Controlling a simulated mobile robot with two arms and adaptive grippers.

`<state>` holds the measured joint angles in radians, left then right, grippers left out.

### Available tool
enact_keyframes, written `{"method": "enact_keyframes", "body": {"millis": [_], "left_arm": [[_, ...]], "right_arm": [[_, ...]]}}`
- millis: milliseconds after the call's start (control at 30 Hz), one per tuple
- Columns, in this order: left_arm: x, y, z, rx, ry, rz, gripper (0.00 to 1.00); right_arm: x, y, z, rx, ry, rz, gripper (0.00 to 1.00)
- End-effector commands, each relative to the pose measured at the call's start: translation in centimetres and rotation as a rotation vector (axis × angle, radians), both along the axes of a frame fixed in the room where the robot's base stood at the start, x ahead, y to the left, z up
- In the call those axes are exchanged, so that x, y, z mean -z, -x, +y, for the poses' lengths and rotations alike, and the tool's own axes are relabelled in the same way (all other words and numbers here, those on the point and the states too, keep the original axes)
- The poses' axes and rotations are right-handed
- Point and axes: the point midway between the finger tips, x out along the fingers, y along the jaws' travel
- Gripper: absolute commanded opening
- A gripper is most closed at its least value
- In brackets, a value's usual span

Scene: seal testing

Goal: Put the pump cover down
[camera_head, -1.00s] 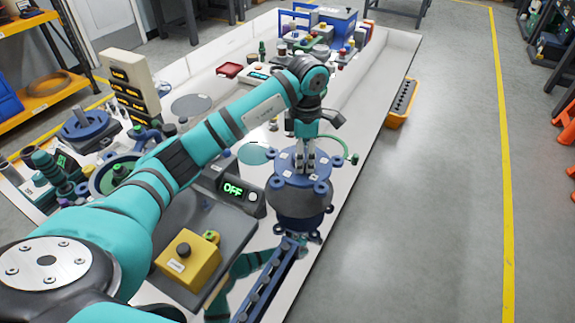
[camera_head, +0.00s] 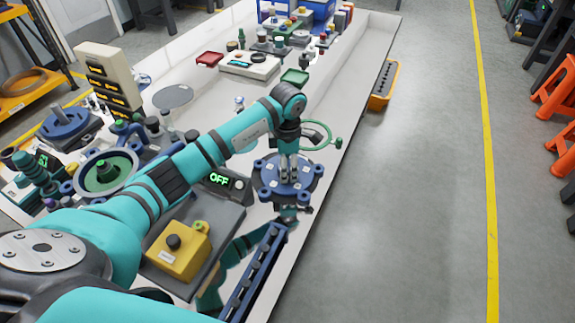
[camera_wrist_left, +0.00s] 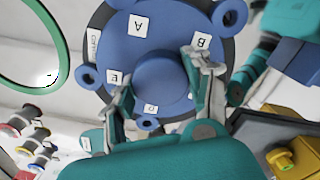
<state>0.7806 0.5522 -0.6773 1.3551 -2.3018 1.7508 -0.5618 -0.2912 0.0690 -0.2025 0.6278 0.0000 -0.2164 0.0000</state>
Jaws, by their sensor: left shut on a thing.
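The pump cover (camera_head: 268,178) is a blue disc with lugs around its rim, white letter labels and a raised centre boss. My left gripper (camera_head: 288,172) points down from above and is shut on the boss. In the left wrist view, the fingers (camera_wrist_left: 160,92) stand on both sides of the boss of the cover (camera_wrist_left: 172,35). The cover is roughly level, low over the shiny white bench (camera_head: 215,95) near its right edge. I cannot tell if its underside touches the bench. My right gripper is not in view.
A green ring (camera_head: 329,138) is just behind the cover. A box reading OFF (camera_head: 222,181) and a yellow button box (camera_head: 178,250) stand to the left. A blue rail (camera_head: 255,272) lies in front. An open housing (camera_head: 103,173) stands farther left.

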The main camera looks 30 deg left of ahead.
Motion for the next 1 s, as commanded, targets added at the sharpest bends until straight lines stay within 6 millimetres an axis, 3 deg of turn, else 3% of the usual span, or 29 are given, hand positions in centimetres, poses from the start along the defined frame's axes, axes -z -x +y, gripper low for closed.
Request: {"method": "enact_keyframes", "body": {"millis": [233,267,433,767,1000], "left_arm": [[0.1,-0.1,0.0,0.000,0.000,-0.004,0.00],[0.2,0.0,0.0,0.000,-0.001,-0.001,0.53],[0.1,0.0,0.0,0.000,-0.001,-0.001,0.74],[-0.3,0.0,0.0,0.000,0.000,-0.001,0.74],[-4.4,-0.2,0.1,0.001,-0.001,-0.008,0.74]], "right_arm": [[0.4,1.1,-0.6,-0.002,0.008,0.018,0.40],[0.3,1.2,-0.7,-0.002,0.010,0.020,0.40],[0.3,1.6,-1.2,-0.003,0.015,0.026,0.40],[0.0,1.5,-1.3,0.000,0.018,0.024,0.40],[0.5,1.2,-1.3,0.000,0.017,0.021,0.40]]}}
